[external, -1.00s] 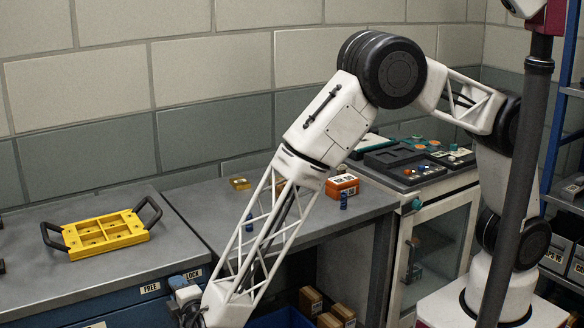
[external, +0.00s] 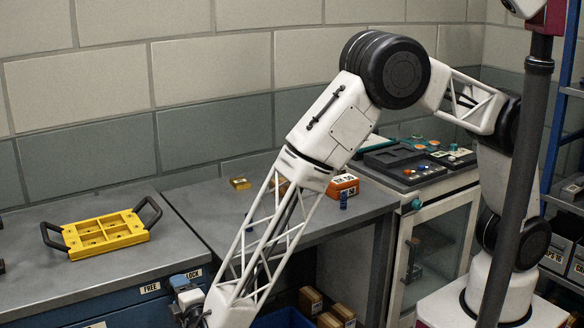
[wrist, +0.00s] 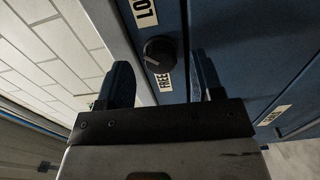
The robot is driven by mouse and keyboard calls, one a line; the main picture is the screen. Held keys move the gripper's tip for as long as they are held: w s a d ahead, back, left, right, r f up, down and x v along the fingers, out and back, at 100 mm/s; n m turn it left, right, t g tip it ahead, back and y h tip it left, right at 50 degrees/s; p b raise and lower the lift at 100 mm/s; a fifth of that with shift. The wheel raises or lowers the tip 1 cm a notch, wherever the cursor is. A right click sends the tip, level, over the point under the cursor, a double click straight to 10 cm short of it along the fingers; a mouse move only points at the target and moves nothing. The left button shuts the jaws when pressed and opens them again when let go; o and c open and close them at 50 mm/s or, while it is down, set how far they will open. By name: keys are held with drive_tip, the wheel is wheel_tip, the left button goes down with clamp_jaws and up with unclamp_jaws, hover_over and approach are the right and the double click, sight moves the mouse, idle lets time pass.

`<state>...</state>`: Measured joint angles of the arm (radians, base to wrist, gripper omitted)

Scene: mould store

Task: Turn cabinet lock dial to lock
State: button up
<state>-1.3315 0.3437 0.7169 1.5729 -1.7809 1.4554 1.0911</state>
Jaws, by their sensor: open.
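The lock dial (wrist: 160,49) is a dark round knob on the blue cabinet (wrist: 235,50), seen in the wrist view. A LOCK label (wrist: 144,12) sits above it and a FREE label (wrist: 162,82) below it. A pale mark shows on the dial's lower side, towards FREE. My gripper (wrist: 160,64) is open, one dark finger on each side of the dial, with gaps visible on both sides. In the external view my gripper (external: 188,302) is low at the cabinet front by the LOCK label (external: 193,274) and FREE label (external: 150,288); the dial is hidden there.
A yellow tray with black handles (external: 105,232) lies on the cabinet top. A grey bench (external: 215,210) holds an orange box (external: 343,186) and small blocks. Brown boxes (external: 311,300) and a blue bin (external: 280,318) are under the bench.

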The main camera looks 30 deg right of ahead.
drive_tip(key=s, duration=0.6)
drive_tip(key=shift+s, duration=0.2)
idle(0.5)
